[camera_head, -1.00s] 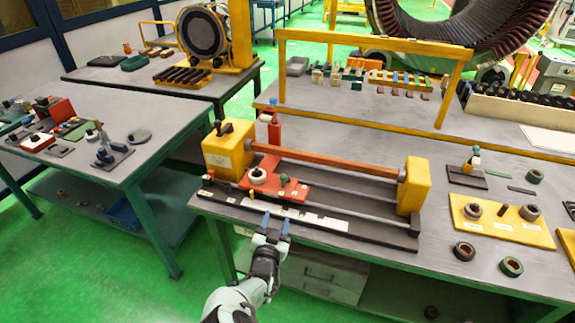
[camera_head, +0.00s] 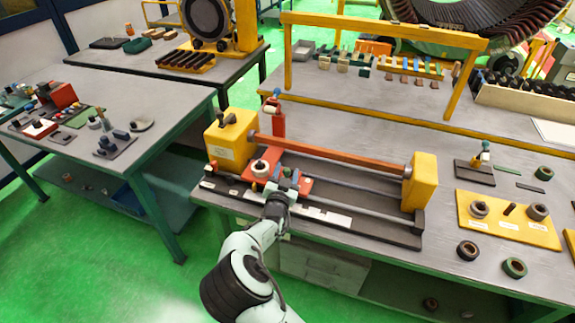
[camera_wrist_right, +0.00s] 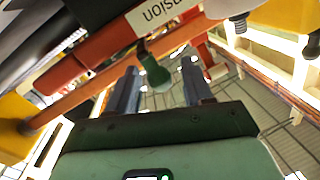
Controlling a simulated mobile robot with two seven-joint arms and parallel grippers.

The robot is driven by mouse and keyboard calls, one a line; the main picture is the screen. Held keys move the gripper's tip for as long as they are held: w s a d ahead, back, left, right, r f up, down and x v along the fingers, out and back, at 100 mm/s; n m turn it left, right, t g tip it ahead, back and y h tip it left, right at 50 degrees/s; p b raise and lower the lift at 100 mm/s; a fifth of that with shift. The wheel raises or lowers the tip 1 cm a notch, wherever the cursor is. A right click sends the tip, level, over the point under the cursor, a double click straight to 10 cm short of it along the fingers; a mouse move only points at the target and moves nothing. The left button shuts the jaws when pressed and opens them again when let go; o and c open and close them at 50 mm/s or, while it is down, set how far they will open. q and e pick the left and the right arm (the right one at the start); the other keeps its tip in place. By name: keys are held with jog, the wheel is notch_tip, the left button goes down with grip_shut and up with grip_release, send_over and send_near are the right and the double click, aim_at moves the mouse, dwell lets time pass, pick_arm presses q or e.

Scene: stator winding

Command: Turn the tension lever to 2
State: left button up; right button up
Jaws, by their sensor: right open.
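The winding machine has an orange-red carriage (camera_head: 305,186) on its rails. The tension lever, a short dark stem with a green knob (camera_wrist_right: 156,74), shows in the right wrist view beside a white label (camera_wrist_right: 163,15) on which part of "TENSION" reads upside down. My right gripper (camera_head: 286,173) is over the front of the carriage, and in the right wrist view its two fingers (camera_wrist_right: 160,82) are apart. The green knob appears between them, with a gap on each side. The lever's scale numbers cannot be read. My left gripper is not in view.
A yellow end block (camera_head: 231,142) stands left of the carriage and another (camera_head: 420,182) at the right end. A yellow plate (camera_head: 507,220) with several rings lies at the right.

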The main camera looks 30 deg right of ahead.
jog(key=shift+x, duration=1.35)
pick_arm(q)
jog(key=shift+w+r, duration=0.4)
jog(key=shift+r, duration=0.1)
